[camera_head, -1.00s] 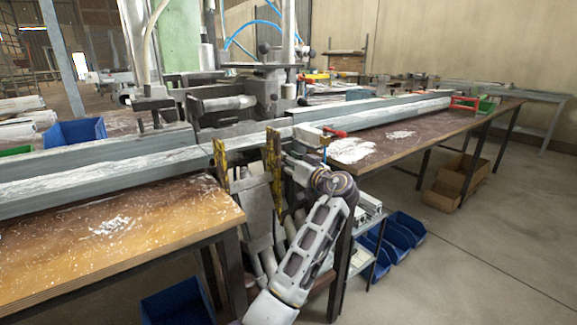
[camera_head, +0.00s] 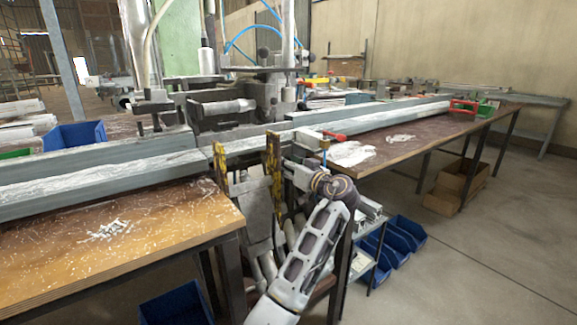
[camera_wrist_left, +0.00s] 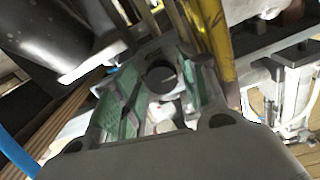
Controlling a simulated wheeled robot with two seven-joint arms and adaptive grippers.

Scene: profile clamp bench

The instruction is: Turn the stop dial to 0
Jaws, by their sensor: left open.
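A dark round knob, apparently the stop dial (camera_wrist_left: 160,76), sits on a grey plate in the left wrist view, with a faint light line on its face. I cannot read any number on it. My left gripper (camera_wrist_left: 157,92) is open, its green-padded fingers on either side of the dial's position. I cannot tell whether they touch it. In the head view my left gripper (camera_head: 291,172) is beside the yellow upright (camera_head: 274,172) at the bench gap, and the dial is hidden there. My right gripper is not in view.
Long grey profiles (camera_head: 100,172) lie across the wooden benches. A second yellow upright (camera_head: 219,168) stands left of the gripper. A red clamp (camera_head: 334,136) is close on the right. Blue bins (camera_head: 405,232) stand below right.

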